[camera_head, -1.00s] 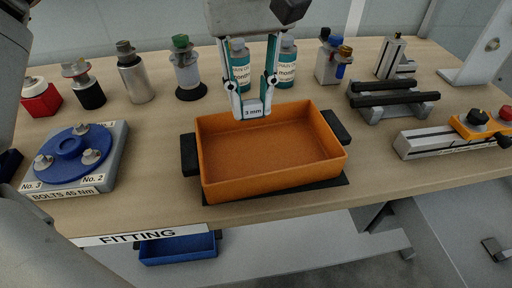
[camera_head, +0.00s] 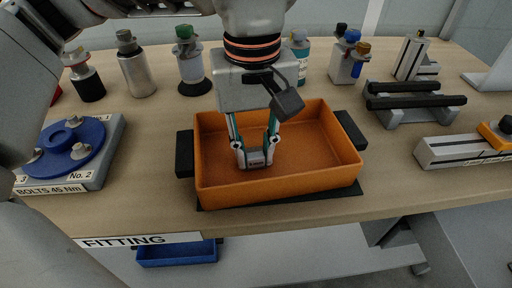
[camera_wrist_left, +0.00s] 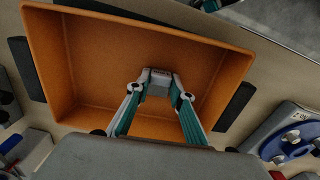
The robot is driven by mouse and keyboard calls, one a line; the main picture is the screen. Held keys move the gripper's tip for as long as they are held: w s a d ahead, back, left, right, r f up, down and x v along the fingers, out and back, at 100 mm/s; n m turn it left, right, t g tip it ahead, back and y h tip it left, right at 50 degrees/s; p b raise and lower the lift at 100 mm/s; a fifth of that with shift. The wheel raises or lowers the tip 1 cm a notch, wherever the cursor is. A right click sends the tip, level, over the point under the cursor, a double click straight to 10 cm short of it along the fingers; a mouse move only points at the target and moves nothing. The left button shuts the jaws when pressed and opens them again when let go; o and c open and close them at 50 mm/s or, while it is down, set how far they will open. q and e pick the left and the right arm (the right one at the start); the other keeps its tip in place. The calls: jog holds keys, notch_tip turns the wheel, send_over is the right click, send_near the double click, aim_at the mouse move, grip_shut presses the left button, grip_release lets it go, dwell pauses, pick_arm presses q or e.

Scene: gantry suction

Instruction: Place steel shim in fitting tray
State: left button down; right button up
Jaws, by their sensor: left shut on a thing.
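The steel shim (camera_head: 256,158) is a small grey block with a label on its face. My left gripper (camera_head: 255,153) is shut on it and points down into the fitting tray. The fitting tray is an orange open box (camera_head: 281,186) with black side handles, on the bench near its front edge. In the left wrist view the shim (camera_wrist_left: 159,88) sits between the fingertips (camera_wrist_left: 160,82), inside the outline of the tray (camera_wrist_left: 60,60). I cannot tell whether the shim touches the tray floor. My right gripper is not in view.
A blue bolt fixture (camera_head: 70,147) stands left of the tray. Bottles and a silver canister (camera_head: 137,70) line the back. A black-railed stand (camera_head: 415,101) and a grey slide (camera_head: 460,149) stand to the right. A blue bin (camera_head: 177,254) is below the bench.

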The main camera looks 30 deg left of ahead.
aim_at(255, 153)
pick_arm(q)
jog(key=c, duration=1.8)
grip_release()
jog(key=shift+f, duration=0.1)
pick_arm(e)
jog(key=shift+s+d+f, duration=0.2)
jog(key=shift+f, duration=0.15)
